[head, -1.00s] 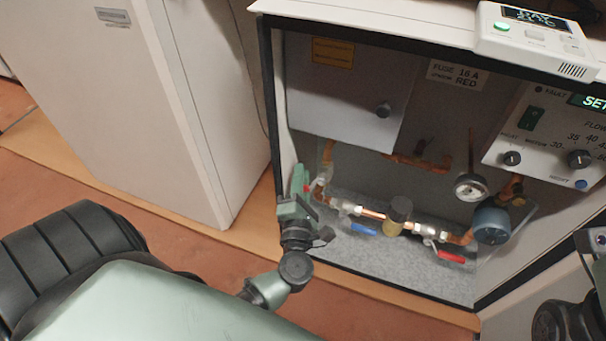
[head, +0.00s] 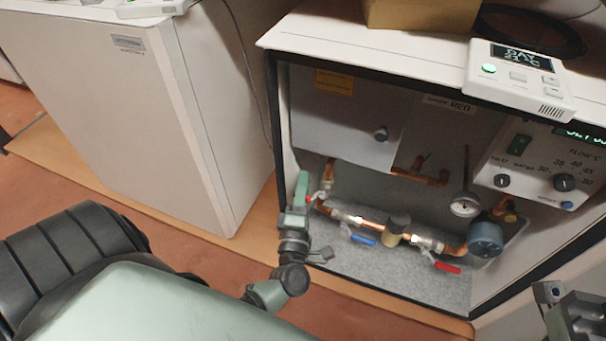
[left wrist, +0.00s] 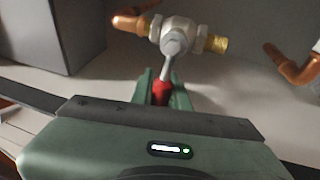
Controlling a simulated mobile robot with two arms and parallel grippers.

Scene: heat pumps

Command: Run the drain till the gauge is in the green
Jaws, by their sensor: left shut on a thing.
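The drain valve (left wrist: 178,36) is a grey metal body with a brass outlet (left wrist: 217,44), at the top of the left wrist view. Its lever has a red grip (left wrist: 160,92), which sits between the green fingers of my left gripper (left wrist: 161,84). In the head view my left gripper (head: 303,193) is shut on this lever at the left end of the pipework. The round white gauge (head: 465,206) is at the right of the cabinet. Its needle and green zone are too small to read. My right gripper (head: 578,318) shows only partly at the bottom right corner.
A copper pipe line with a blue lever (head: 363,240) and a red lever (head: 446,267) runs right of my left gripper. A blue-grey round part (head: 486,239) ends it. The cabinet's side wall stands close left. A thermostat (head: 518,75) lies on top.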

